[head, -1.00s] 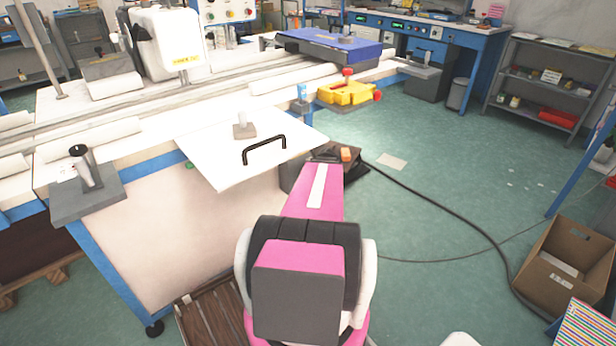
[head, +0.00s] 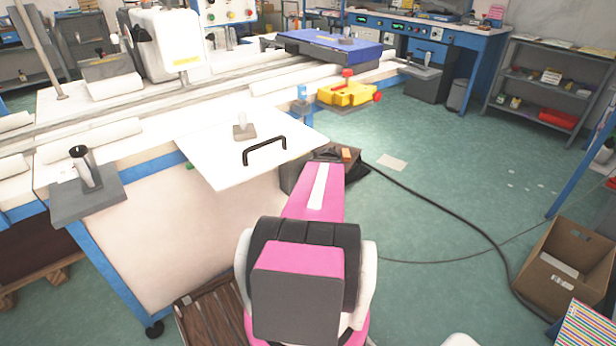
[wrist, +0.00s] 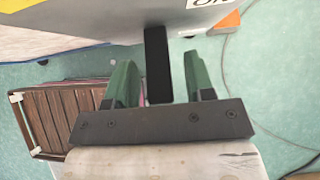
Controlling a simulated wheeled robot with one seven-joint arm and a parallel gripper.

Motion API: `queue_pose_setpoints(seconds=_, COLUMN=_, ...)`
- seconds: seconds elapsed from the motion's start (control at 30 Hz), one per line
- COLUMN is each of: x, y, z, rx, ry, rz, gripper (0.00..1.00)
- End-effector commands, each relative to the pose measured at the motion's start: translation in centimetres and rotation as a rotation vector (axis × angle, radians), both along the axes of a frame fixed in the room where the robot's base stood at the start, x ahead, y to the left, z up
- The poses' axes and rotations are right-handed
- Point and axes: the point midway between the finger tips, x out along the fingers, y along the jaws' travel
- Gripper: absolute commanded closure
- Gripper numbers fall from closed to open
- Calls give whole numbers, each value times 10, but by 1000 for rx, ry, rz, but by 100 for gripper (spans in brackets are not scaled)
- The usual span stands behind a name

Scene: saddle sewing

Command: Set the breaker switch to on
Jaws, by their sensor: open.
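In the wrist view a grey panel (wrist: 105,22) fills the top, with a white label (wrist: 207,3) reading ON upside down at its edge. A black bar-shaped lever (wrist: 158,65), which looks like the breaker switch, sticks out from it towards me. My gripper (wrist: 157,75) is open, its two green fingers on either side of the lever. The lever is nearer the left finger; a gap shows on the right. I cannot tell whether the left finger touches it. In the head view my arm hides the gripper and the lever.
A white panel (head: 215,165) with a black handle (head: 264,150) lies at the table corner, left of my arm. An orange block (head: 346,155) is just beyond the arm. A black cable (head: 440,215) crosses the floor to a cardboard box (head: 565,265). The green floor on the right is mostly free.

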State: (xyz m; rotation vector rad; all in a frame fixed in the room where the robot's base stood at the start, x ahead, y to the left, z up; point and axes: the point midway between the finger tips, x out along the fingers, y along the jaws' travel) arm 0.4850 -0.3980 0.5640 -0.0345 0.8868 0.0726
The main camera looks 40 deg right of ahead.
Motion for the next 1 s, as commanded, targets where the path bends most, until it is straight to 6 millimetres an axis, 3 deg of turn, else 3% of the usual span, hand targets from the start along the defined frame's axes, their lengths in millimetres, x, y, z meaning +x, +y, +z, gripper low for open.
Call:
queue_pose_setpoints(seconds=0.3, x=-39, y=-2, z=47, rx=-2, ry=-1, rz=-2, gripper=51)
queue_pose_setpoints(seconds=0.5, x=-55, y=-3, z=67, rx=-1, ry=0, rz=-1, gripper=51)
queue_pose_setpoints(seconds=1.0, x=-61, y=-4, z=75, rx=1, ry=0, rz=1, gripper=51)
